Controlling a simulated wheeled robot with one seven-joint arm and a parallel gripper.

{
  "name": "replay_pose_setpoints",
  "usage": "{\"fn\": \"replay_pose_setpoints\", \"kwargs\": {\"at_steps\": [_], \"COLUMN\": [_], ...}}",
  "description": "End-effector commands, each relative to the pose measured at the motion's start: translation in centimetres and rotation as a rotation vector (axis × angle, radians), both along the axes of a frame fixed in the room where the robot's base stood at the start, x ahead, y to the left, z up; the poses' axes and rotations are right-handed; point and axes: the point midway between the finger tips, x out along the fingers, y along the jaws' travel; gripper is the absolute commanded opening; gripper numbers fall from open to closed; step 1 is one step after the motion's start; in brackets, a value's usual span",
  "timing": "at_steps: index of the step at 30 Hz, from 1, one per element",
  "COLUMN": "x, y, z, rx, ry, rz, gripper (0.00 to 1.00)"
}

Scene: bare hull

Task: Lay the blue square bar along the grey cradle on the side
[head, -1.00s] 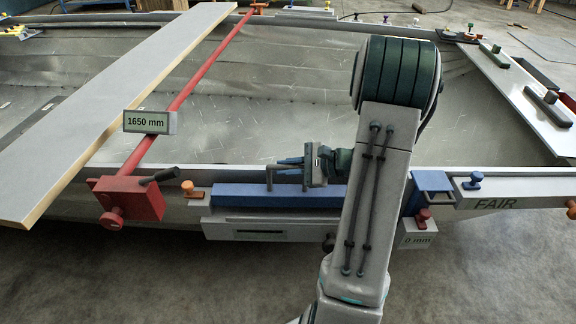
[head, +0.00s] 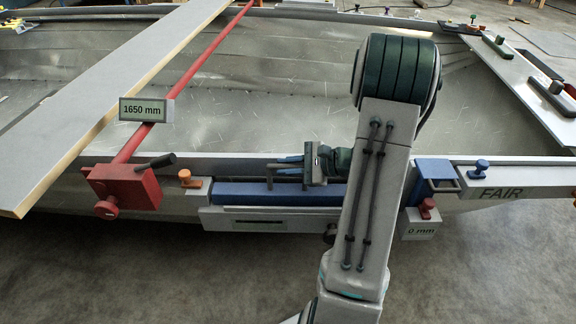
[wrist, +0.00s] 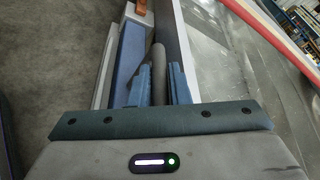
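The blue square bar (head: 240,194) lies level along the grey cradle (head: 222,220) on the hull's near side. I cannot tell if it rests fully in the cradle. A grey handle (head: 268,178) stands on the bar. My gripper (head: 288,166) comes from the right, its blue fingers shut on this handle. In the wrist view my fingers (wrist: 160,88) stand on either side of the grey handle (wrist: 158,68), with the blue bar (wrist: 130,52) to their left. My arm hides the bar's right part in the head view.
A red clamp (head: 125,188) and an orange knob (head: 186,178) stand left of the bar. A blue clamp (head: 434,172) and the FAIR beam (head: 520,178) are to the right. A grey plank (head: 100,80) crosses the hull. The floor in front is clear.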

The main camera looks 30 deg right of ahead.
Motion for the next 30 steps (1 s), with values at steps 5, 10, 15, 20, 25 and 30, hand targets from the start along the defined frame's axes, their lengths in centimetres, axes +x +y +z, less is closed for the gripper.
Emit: {"fn": "replay_pose_setpoints", "kwargs": {"at_steps": [5, 10, 15, 20, 25, 30], "x": [0.0, -0.1, -0.8, -2.7, -5.3, -7.3], "y": [0.0, 0.0, -1.0, -3.2, -6.1, -8.4], "z": [0.0, -0.1, 0.4, 1.6, 2.9, 3.9], "rx": [-0.001, -0.001, -0.002, -0.002, -0.002, -0.003], "ry": [-0.001, 0.003, 0.002, 0.001, 0.0, 0.0], "rz": [0.0, 0.0, -0.003, -0.004, -0.005, -0.002], "gripper": [0.4, 0.4, 0.4, 0.4, 0.4, 0.4]}}
